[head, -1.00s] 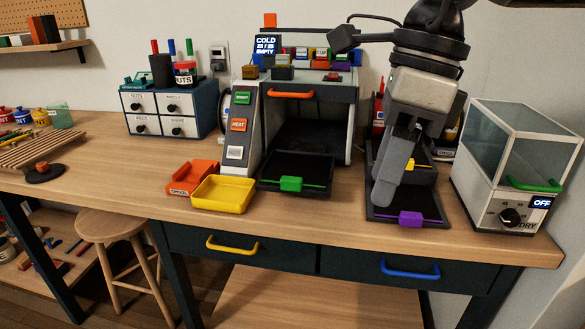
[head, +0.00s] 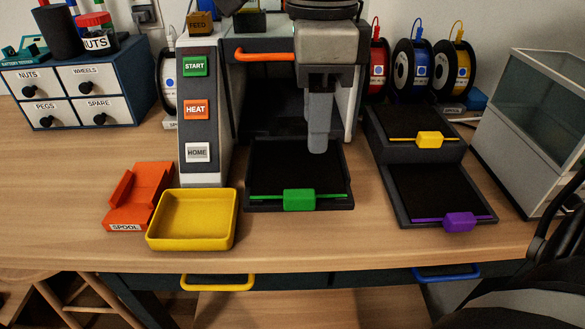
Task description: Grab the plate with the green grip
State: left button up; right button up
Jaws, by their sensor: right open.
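The black plate (head: 275,170) with the green grip (head: 299,200) lies flat at the front of the printer, the grip on its near edge. My right gripper (head: 318,148) points down over the right rear part of this plate, behind the green grip and apart from it. It is open and empty, its fingers seen nearly in line, and it hides part of the plate and the printer's inside. My left gripper is not in view.
The printer (head: 202,75) has an orange handle (head: 264,55). To the right are plates with yellow (head: 429,140) and purple (head: 459,221) grips, and a glass-sided box (head: 525,130). A yellow tray (head: 192,241) and an orange spool holder (head: 138,197) stand to the left. The front bench strip is clear.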

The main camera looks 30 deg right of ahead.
send_over(310, 193)
jog(key=f, duration=0.6)
jog(key=shift+w+d, duration=0.15)
jog(key=shift+d, duration=0.05)
jog(key=f, duration=0.5)
jog(key=shift+a+f+b, duration=0.1)
jog(key=shift+a+b, duration=0.1)
jog(key=shift+b, duration=0.1)
grip_shut()
